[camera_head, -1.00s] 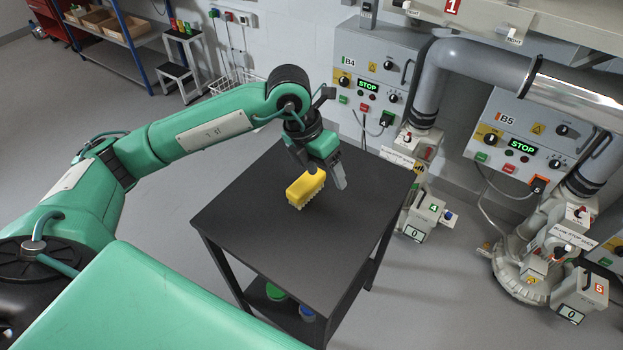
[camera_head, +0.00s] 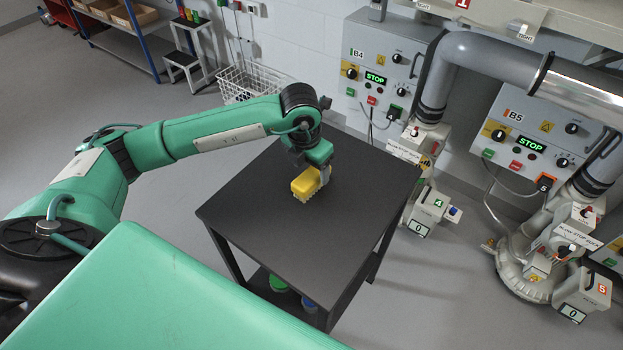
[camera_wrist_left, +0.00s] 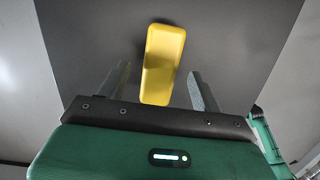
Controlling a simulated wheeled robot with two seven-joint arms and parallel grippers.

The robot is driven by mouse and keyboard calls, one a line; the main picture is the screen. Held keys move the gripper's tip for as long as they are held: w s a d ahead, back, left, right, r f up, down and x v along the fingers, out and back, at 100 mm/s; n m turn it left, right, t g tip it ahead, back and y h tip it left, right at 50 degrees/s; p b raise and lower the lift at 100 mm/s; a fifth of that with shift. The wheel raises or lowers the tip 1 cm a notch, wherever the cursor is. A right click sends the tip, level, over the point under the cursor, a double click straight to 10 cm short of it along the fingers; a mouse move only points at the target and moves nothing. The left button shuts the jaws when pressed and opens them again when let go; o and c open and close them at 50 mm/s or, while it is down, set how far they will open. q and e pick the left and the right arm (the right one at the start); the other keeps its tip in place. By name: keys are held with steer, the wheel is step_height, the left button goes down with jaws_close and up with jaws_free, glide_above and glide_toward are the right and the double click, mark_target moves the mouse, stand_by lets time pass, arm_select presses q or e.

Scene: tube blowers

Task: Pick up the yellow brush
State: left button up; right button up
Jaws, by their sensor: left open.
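The yellow brush (camera_head: 306,184) lies on the dark square table (camera_head: 260,222), bristles down. In the left wrist view the brush (camera_wrist_left: 161,62) shows its smooth yellow back, and its near end lies between my two finger tips. In the left wrist view the left gripper (camera_wrist_left: 158,90) is open, with a gap between each finger and the brush. My right gripper is not in either view.
The table top around the brush is clear. A green item (camera_head: 278,283) and a blue item (camera_head: 308,304) sit on its lower shelf. Blower panels B4 (camera_head: 378,75) and B5 (camera_head: 540,140) with grey pipes stand to the right.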

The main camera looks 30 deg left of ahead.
mark_target(311, 174)
arm_select(q)
step_height(311, 174, down, 4)
steer(key=shift+w+r+p, duration=0.1)
steer(key=shift+w+p, duration=0.05)
steer(key=shift+p, duration=0.35)
steer(key=shift+w+f, duration=0.1)
steer(key=shift+f, duration=0.4)
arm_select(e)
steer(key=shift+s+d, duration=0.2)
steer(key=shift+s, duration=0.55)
arm_select(q)
steer(key=shift+c, duration=1.3)
steer(key=c, duration=0.8)
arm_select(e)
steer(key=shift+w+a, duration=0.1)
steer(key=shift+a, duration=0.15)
